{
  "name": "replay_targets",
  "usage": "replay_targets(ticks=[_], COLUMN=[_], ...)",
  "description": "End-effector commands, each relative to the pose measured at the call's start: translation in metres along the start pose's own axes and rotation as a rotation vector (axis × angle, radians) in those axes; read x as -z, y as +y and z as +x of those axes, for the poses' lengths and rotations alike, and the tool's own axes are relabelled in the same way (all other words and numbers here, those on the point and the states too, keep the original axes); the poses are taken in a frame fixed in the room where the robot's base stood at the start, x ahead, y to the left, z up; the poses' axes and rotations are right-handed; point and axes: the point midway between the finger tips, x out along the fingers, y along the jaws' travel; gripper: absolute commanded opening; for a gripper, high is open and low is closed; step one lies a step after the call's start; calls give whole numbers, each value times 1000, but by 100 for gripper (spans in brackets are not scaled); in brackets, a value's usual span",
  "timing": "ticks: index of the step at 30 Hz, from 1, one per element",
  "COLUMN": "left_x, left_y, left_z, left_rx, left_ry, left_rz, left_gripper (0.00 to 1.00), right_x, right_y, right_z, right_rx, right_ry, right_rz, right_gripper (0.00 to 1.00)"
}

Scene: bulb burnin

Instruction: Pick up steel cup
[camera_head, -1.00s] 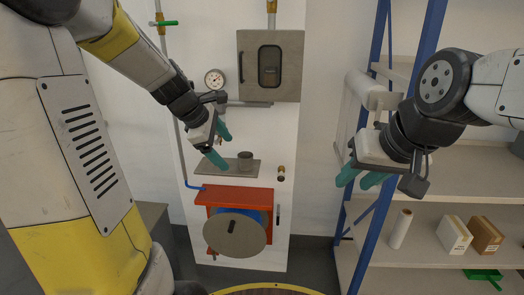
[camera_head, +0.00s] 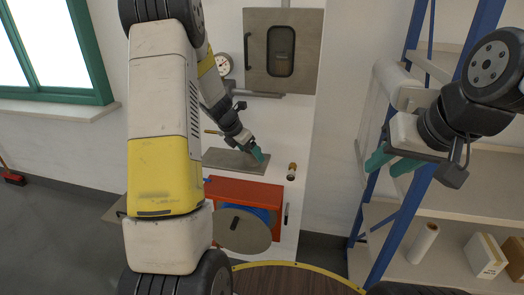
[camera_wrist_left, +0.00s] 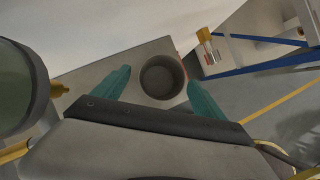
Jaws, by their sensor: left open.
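The steel cup (camera_wrist_left: 162,77) is grey and round, and the left wrist view shows it from above with its mouth open. It stands upright on a grey metal shelf plate (camera_head: 222,160). My left gripper (camera_wrist_left: 160,80) is open, with one teal finger on each side of the cup; I cannot tell whether they touch it. In the head view my left gripper (camera_head: 258,154) is over the plate's right part and hides the cup. My right gripper (camera_head: 388,163) is apart from this, in front of the blue rack, with its fingers spread and empty.
A grey cabinet (camera_head: 282,50) and a gauge (camera_head: 223,65) are on the wall panel above the plate. A brass fitting (camera_head: 292,170) sits right of the plate. A red box (camera_head: 245,191) with a round lid (camera_head: 243,231) is below. A blue-posted rack (camera_head: 373,235) stands right.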

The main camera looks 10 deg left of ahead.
Motion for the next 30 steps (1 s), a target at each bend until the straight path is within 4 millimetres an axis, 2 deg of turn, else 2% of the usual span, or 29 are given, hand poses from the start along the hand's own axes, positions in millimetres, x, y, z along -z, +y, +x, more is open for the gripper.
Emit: replay_targets(ticks=[3, 6, 13, 14, 23, 24, 30], left_x=[0, 0, 0, 0, 0, 0, -1], left_y=[0, 0, 0, 0, -1, -1, -1], left_z=[18, 25, 26, 26, 26, 26, 26], left_rx=[1, 1, 0, 0, 0, 0, 0], left_ry=[1, 0, -1, -1, -1, -1, -1], left_rz=[-1, 0, 1, 1, 2, 2, 2], left_gripper=[82, 82, 82, 78, 19, 16, 16], right_x=[0, 0, 0, 0, 0, 0, 0], right_y=[0, 0, 0, 0, 0, 0, 0], right_z=[0, 0, 0, 0, 0, 0, 0], right_rx=[0, 0, 0, 0, 0, 0, 0], right_ry=[0, 0, 0, 0, 0, 0, 0], right_rz=[0, 0, 0, 0, 0, 0, 0], right_gripper=[36, 36, 36, 36, 36, 36, 36])
